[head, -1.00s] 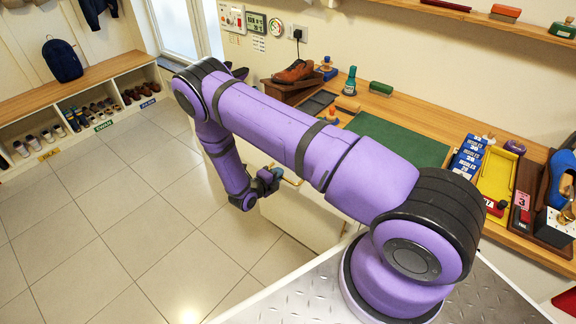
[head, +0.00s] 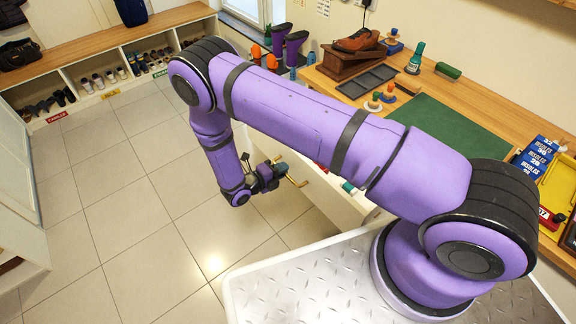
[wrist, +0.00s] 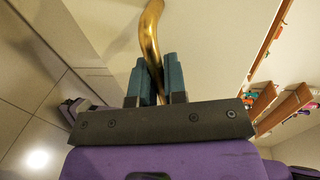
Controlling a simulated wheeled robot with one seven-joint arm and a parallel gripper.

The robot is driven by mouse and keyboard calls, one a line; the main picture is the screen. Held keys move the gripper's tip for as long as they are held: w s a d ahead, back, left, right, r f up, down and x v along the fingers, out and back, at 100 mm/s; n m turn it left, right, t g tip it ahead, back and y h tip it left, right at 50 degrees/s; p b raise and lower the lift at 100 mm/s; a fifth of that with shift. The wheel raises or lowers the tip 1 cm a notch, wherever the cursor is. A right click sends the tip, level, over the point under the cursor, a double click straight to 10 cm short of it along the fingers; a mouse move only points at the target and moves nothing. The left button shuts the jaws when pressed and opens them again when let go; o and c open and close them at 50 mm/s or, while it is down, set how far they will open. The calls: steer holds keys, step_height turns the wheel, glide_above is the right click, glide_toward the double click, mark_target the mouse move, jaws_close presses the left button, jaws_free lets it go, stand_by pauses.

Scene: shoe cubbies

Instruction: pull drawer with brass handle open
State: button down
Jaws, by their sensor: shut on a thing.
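The brass handle (wrist: 151,38) runs down between the two teal fingers of my gripper (wrist: 160,82) in the wrist view. The fingers are shut on it. In the head view, my gripper (head: 279,173) is at the front of the workbench, with a bit of the brass handle (head: 297,181) showing beside it. The pale drawer (head: 314,191) stands out from under the benchtop, and small red and green things show inside it. My arm hides part of the drawer.
The wooden benchtop (head: 465,95) carries a green mat (head: 450,125), a grey tray (head: 367,81) and a brown shoe (head: 356,40) on a wooden box. Shoe cubbies (head: 110,75) line the far wall. The tiled floor (head: 120,190) at left is clear.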

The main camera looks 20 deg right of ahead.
steer(key=shift+a, duration=0.15)
steer(key=c, duration=1.2)
jaws_free()
steer(key=v, duration=1)
steer(key=shift+s+a, duration=0.15)
steer(key=shift+a, duration=0.2)
